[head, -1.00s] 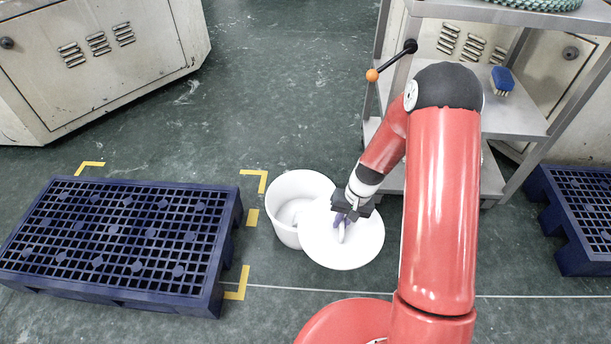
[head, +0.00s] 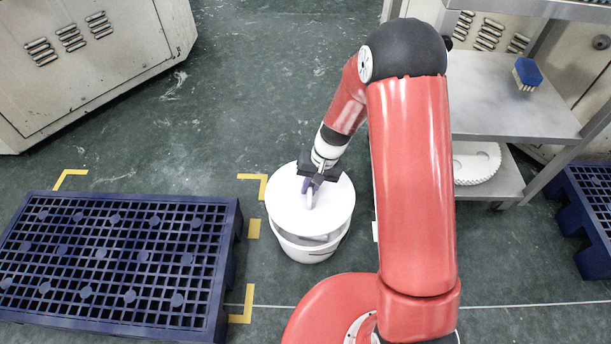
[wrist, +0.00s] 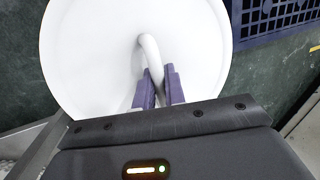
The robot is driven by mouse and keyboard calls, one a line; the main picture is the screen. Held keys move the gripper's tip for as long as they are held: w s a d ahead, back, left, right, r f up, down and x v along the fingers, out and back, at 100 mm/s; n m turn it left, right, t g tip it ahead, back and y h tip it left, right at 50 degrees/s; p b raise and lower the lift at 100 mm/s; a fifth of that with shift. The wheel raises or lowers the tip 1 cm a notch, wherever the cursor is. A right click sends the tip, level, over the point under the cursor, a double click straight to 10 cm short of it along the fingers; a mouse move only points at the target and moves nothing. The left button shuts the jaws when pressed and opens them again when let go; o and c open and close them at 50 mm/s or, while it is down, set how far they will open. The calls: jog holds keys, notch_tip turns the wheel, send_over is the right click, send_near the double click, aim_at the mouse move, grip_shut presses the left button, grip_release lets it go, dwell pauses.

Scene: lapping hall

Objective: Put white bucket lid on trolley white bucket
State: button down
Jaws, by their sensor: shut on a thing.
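The white bucket lid (head: 286,205) is a round white disc with a raised loop handle. My gripper (head: 309,188) is shut on that handle; the wrist view shows the purple fingers (wrist: 158,88) on both sides of it above the lid (wrist: 85,50). The white bucket (head: 305,252) stands on the floor under the lid. The lid covers most of its mouth, and a gap shows between lid and bucket at the front, so the lid is above the rim there. The far side of the rim is hidden by the lid.
A blue plastic pallet (head: 228,255) lies left of the bucket, with yellow floor marks (head: 253,229) between. A grey metal shelf trolley (head: 500,110) stands right, holding a blue brush (head: 527,72) and a white toothed disc (head: 476,163). Open green floor lies behind the bucket.

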notch_tip(320, 180, down, 7)
jog(key=b, duration=0.4)
jog(key=shift+r, duration=0.15)
jog(key=shift+s+f+b, duration=0.1)
jog(key=shift+f+b, duration=0.55)
jog(key=shift+b, duration=0.1)
jog(key=c, duration=1.4)
grip_release()
jog(key=shift+r, duration=0.1)
jog(key=shift+p+v, duration=0.95)
jog(key=shift+v, duration=3.3)
jog(key=s+d+r+t+h+p, duration=0.1)
jog(key=s+d+r+t+p, duration=0.15)
jog(key=r, duration=0.85)
jog(key=s+d+r+t+p, duration=0.1)
jog(key=s+d+r+p, duration=0.2)
jog(key=r, duration=0.9)
jog(key=s+d+r+t+p, duration=0.1)
jog(key=s+d+r, duration=0.1)
jog(key=s+r, duration=0.2)
jog(key=s+d+r+t+h+p, duration=0.1)
jog(key=s+d+r, duration=0.1)
jog(key=s+r, duration=0.2)
jog(key=s+d+r+t+h+p, duration=0.1)
jog(key=s+d+r, duration=0.1)
jog(key=s+r, duration=0.3)
jog(key=shift+s+r+t, duration=0.15)
jog(key=shift+s+t, duration=0.2)
jog(key=shift+s, duration=1.1)
